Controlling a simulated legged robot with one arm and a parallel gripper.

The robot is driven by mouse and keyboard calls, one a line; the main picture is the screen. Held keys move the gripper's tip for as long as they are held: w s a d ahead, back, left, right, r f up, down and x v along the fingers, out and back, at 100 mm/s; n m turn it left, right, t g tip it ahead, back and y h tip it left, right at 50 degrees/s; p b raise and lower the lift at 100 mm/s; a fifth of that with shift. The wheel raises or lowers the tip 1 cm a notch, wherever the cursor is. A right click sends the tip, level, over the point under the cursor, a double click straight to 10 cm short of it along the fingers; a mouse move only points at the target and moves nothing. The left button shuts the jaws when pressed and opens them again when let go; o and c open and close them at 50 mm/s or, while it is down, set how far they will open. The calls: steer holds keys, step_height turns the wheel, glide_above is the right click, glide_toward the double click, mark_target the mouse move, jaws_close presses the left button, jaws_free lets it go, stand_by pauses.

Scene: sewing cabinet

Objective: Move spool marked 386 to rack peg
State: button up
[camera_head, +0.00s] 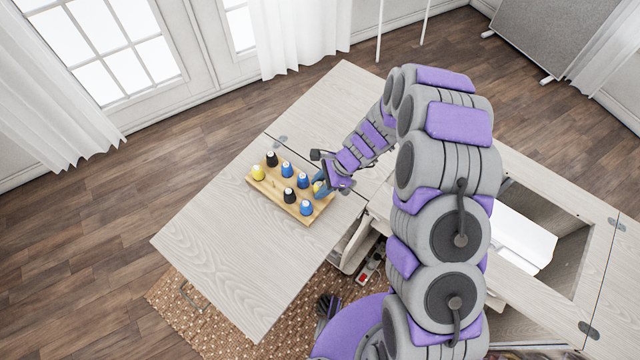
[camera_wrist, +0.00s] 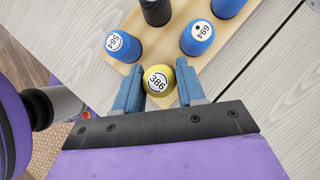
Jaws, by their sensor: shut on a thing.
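The yellow spool marked 386 (camera_wrist: 158,80) is between the two blue-grey fingers of my gripper (camera_wrist: 160,88), which is shut on it. The number faces the wrist camera. In the head view my gripper (camera_head: 325,183) is at the right end of the wooden rack (camera_head: 260,186), with a bit of yellow (camera_head: 317,187) showing beside the fingers. In the wrist view the spool overlaps the near edge of the rack; I cannot tell whether it touches it. A small bare peg (camera_head: 273,183) seems to show between the other yellow spool and the front black one.
The rack holds another yellow spool (camera_head: 258,173), black spools (camera_head: 271,159) and several blue ones. A blue spool marked 584 (camera_wrist: 122,45) and another numbered blue spool (camera_wrist: 197,38) are close ahead of the fingers. The pale cabinet top (camera_head: 225,255) is clear around the rack.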

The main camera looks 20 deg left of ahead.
steer(key=o, duration=1.1)
steer(key=p+v, duration=0.3)
steer(key=v, duration=1.4)
steer(key=shift+w, duration=0.2)
steer(key=shift+r, duration=0.15)
